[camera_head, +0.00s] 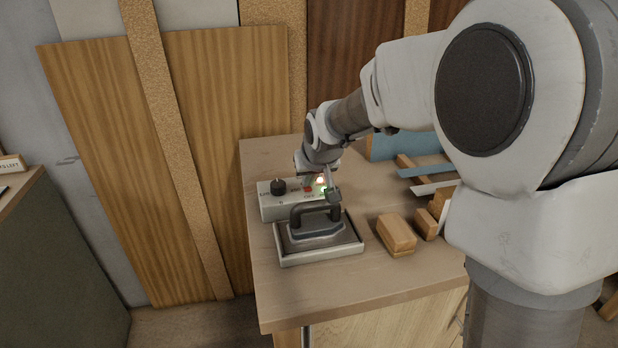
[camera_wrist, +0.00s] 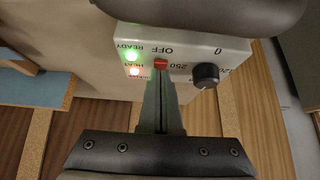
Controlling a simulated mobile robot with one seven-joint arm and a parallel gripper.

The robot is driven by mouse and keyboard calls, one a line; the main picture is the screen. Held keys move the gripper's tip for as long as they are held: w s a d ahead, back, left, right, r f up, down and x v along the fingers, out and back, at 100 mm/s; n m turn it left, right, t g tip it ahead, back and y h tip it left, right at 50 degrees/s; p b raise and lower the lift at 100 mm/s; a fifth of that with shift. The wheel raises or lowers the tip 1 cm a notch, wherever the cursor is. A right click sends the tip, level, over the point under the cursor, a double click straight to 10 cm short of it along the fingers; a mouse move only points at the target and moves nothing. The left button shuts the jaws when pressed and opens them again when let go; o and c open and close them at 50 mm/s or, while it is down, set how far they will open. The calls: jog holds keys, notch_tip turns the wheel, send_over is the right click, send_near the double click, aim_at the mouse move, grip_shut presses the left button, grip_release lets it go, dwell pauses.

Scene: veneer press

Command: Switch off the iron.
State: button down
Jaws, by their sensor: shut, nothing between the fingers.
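The iron (camera_head: 318,221), with a dark arched handle, rests on a pale-rimmed tray on the bench. Behind it stands a pale control box (camera_head: 270,208), which fills the upper middle of the wrist view (camera_wrist: 225,50). The box has a black knob (camera_wrist: 205,75), a small red switch (camera_wrist: 160,64) near the word OFF, a lit green READY lamp (camera_wrist: 131,57) and a lit reddish HEAT lamp (camera_wrist: 134,71). My gripper (camera_wrist: 160,82) is shut and empty, its fingertips right at the red switch; I cannot tell whether they touch it.
A wooden block (camera_head: 396,235) lies right of the iron, with more blocks and strips beyond it. The bench (camera_head: 300,300) is clear along its front. Veneer boards (camera_head: 225,100) lean behind. The iron's dark handle (camera_wrist: 200,12) crosses the top of the wrist view.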

jog(key=shift+s+f+t+b, duration=0.2)
jog(key=shift+f+t+b, duration=0.4)
jog(key=shift+b, duration=1.3)
jog(key=shift+r+p, duration=0.3)
jog(key=shift+p, duration=0.1)
jog(key=shift+w, duration=0.1)
jog(key=shift+w+a+r+p, duration=0.1)
jog(key=shift+w+r+p, duration=0.25)
jog(key=shift+w, duration=0.3)
